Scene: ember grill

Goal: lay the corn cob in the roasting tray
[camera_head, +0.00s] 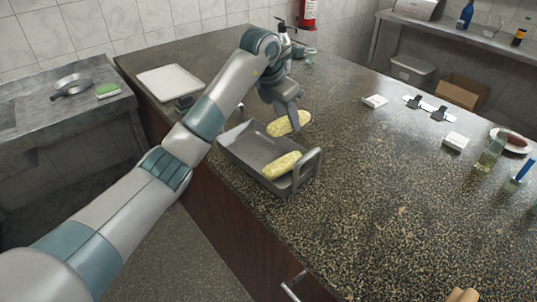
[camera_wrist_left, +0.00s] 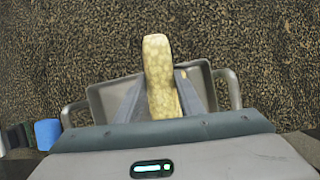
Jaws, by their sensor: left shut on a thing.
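A yellow corn cob (camera_head: 289,124) is between the fingers of my left gripper (camera_head: 287,113), above the far part of the grey roasting tray (camera_head: 240,158). In the left wrist view the held cob (camera_wrist_left: 160,70) points away from the gripper, and the tray (camera_wrist_left: 105,100) with its side handles lies below it. My left gripper is shut on this cob. A second corn cob (camera_head: 281,165) lies in the near right end of the tray. The held cob's far end appears to reach past the tray's rim. My right gripper is not in view.
A white cutting board (camera_head: 170,82) lies at the counter's far left. A grinder-like metal object (camera_head: 285,35) stands behind my wrist. White blocks (camera_head: 375,101), black clips (camera_head: 428,107), a plate (camera_head: 511,141) and a glass bottle (camera_head: 491,152) are on the right. The counter right of the tray is clear.

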